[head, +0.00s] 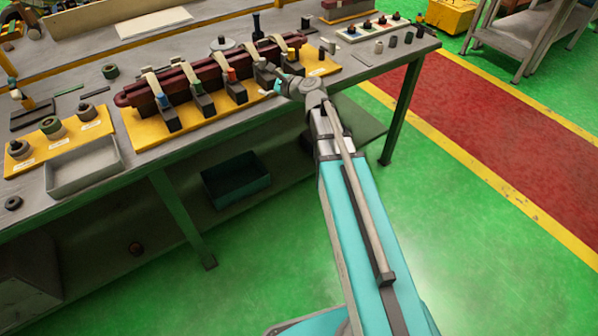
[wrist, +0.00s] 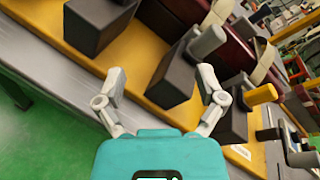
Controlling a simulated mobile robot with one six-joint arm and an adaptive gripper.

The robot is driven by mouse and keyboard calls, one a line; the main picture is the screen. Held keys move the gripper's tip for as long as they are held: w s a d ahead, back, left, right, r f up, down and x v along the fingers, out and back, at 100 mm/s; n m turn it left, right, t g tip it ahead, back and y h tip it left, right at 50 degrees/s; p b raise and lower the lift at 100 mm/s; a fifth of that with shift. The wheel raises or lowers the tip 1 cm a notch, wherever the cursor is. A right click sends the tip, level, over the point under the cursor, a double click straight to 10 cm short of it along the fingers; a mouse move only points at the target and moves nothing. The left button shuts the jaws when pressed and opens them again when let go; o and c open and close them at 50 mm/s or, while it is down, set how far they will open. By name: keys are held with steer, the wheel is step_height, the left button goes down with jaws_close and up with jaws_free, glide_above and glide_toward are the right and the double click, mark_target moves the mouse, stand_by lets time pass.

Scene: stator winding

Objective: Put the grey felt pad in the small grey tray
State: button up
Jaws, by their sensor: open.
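The small grey tray (head: 88,180) sits at the bench's front edge on the left in the head view; it looks empty. I cannot pick out the grey felt pad for certain in either view. My gripper (head: 282,86) is over the right part of the yellow fixture in the head view, far to the right of the tray. In the wrist view my gripper (wrist: 161,72) has its two fingers spread wide, with nothing held between them. Dark blocks of the fixture lie beyond the fingers.
The yellow fixture (head: 140,128) carries a long dark-red bar (head: 200,77) with several clamps and blocks. A yellow board with round spools (head: 50,127) lies behind the tray. A white strip with small coloured pieces (head: 372,28) is at the back right. A dark bin (head: 236,180) sits below.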

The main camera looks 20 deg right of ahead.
steer(key=s+a+f+n+g, duration=0.1)
steer(key=s+f+n, duration=0.1)
steer(key=s+a+f+n+g, duration=0.1)
steer(key=s+n+g, duration=0.1)
steer(key=s+n, duration=0.1)
steer(key=s+a+f+n+g, duration=0.1)
steer(key=s+f+n, duration=0.1)
steer(key=n, duration=0.1)
steer(key=shift+s+a+f+g, duration=0.2)
steer(key=shift+a+f+g, duration=0.05)
steer(key=shift+f+g, duration=0.05)
steer(key=s+d+f+n+g+h, duration=0.2)
steer(key=s+f+n, duration=0.1)
steer(key=s, duration=0.3)
steer(key=s+d+f+n+g+h, duration=0.2)
steer(key=s+n+g+h, duration=0.1)
steer(key=s+n, duration=0.3)
steer(key=s+d+f+n+g+h, duration=0.1)
steer(key=s+f+n+g+h, duration=0.2)
steer(key=s+n, duration=0.2)
steer(key=s, duration=0.2)
steer(key=shift+s+d+f, duration=0.35)
steer(key=shift+d, duration=0.05)
